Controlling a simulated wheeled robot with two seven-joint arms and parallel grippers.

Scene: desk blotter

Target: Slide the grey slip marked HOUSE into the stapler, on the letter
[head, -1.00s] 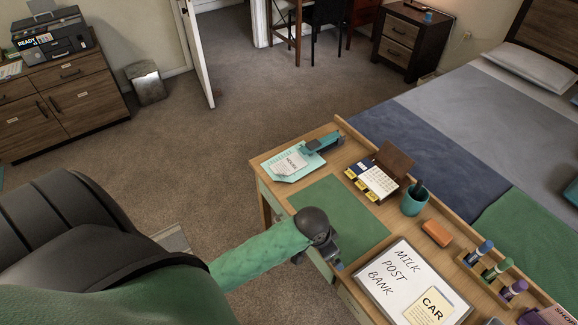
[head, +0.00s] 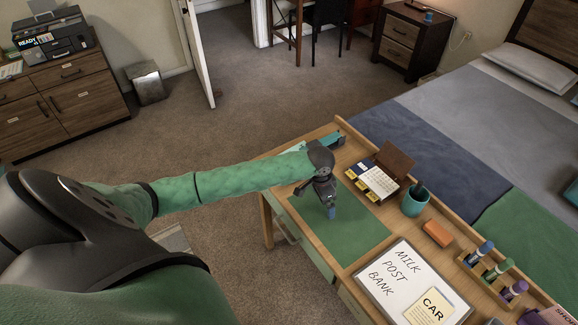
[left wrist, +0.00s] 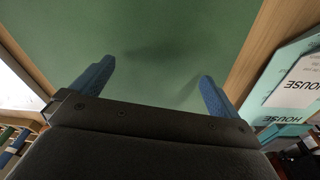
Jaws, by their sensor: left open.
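My left gripper (head: 332,212) is open and empty above the green blotter (head: 352,232). Its two blue fingers show apart in the left wrist view (left wrist: 157,70), with only the green surface between them. In the head view my left arm hides most of the area around the stapler (head: 336,137), whose teal and dark end shows at the desk's far left corner. The pale slip marked HOUSE (left wrist: 298,84) shows at the right of the left wrist view, over a light teal surface, cut by the frame edge. A second HOUSE label sits just below it. My right gripper is not in view.
Several markers stand at right.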

